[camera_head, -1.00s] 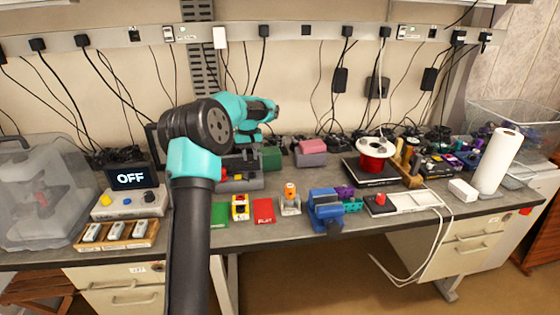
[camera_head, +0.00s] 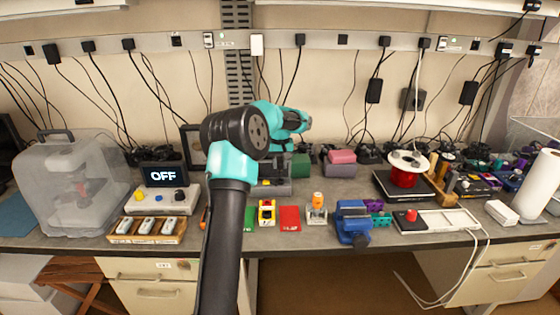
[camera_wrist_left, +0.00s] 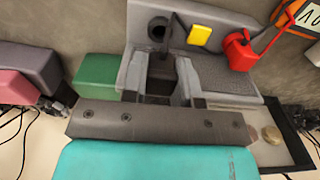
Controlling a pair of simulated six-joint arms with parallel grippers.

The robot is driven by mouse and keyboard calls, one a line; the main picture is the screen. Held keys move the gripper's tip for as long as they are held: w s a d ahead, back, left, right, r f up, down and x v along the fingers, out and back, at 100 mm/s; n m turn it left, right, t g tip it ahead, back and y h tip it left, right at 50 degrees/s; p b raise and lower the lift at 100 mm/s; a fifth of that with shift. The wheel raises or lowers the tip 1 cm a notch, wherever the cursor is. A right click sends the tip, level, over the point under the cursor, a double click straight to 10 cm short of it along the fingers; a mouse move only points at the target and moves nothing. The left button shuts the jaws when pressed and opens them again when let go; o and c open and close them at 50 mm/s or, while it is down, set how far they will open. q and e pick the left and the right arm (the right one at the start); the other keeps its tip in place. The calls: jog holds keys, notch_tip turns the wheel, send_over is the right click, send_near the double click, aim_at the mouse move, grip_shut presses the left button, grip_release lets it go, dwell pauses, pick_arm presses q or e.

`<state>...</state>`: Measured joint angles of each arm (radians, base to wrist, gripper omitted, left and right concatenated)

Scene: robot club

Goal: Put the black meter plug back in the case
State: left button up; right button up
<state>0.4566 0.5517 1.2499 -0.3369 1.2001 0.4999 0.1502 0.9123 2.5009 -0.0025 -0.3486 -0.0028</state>
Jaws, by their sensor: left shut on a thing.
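The grey case (camera_head: 272,189) stands open on the bench behind my left arm. In the left wrist view the case (camera_wrist_left: 225,82) shows a grey tray with a dark round hole, a yellow block (camera_wrist_left: 201,36) and a red plug (camera_wrist_left: 240,50). My left gripper (camera_wrist_left: 160,80) is over the case, shut on a dark piece, the black meter plug (camera_wrist_left: 161,66). The plug is mostly hidden between the fingers, and I cannot tell whether it touches the tray. In the head view my arm hides much of the case. My right gripper is not in view.
A green block (camera_head: 300,166) and a pink block (camera_head: 341,163) stand right of the case. Green and red cards (camera_head: 289,218), a blue vise (camera_head: 352,222) and a box reading OFF (camera_head: 164,177) are nearby. A clear bin (camera_head: 70,190) stands left.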

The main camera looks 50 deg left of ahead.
aim_at(280, 169)
pick_arm(q)
jog(key=shift+f, duration=1.75)
jog(key=shift+f, duration=0.95)
dwell(2.0)
jog(key=o, duration=0.9)
jog(key=shift+o, duration=0.2)
jog(key=shift+r, duration=0.2)
notch_tip(280, 169, up, 17)
dwell(0.4)
